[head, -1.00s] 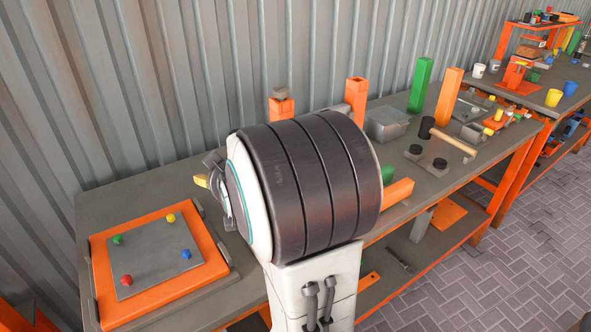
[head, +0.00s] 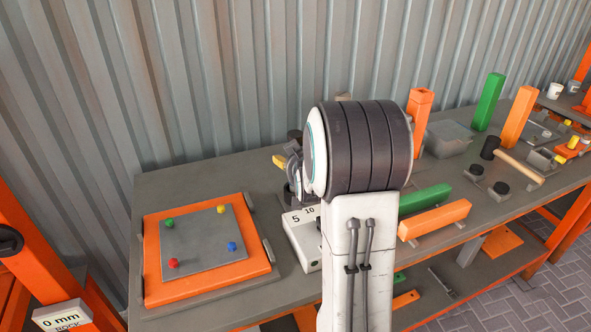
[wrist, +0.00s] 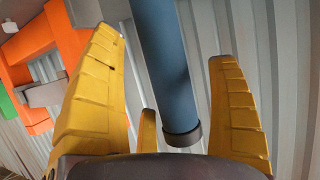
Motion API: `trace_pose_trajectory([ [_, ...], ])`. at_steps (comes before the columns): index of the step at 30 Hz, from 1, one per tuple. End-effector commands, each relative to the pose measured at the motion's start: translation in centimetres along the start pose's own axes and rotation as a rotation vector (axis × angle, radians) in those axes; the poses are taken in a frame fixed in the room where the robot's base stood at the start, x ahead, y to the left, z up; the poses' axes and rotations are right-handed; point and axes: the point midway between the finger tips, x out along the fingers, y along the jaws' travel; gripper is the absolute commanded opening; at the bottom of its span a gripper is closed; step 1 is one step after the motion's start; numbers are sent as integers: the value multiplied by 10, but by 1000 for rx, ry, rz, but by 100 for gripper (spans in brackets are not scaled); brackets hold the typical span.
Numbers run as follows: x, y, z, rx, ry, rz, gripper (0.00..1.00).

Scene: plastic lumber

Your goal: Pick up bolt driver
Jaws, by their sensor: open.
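In the wrist view, my gripper (wrist: 163,48) is open, its yellow fingers wide apart. A blue cylinder (wrist: 160,60) with a dark collar at its lower end runs between the fingers, with gaps on both sides. It may be the bolt driver, but I cannot tell for sure. In the head view, only a yellow finger of my gripper (head: 279,161) shows above the bench, left of my arm. My arm hides the rest of the gripper, and no blue cylinder shows there.
A pale block marked 5 and 10 (head: 301,242) stands below my gripper on the grey bench (head: 168,188). An orange-framed board (head: 152,262) with coloured knobs lies left. Orange and green bars, a hammer (head: 515,164) and a grey box (head: 447,138) lie right. A corrugated wall stands behind.

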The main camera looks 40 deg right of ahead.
Motion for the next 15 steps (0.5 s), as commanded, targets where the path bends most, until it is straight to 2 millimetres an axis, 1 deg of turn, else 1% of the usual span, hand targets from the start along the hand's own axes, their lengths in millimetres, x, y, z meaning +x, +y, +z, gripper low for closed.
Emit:
trace_pose_trajectory([
  [1,5,0,0,0,-1,0,82],
  [6,13,0,0,0,0,0,82],
  [15,14,0,0,0,1,0,83],
])
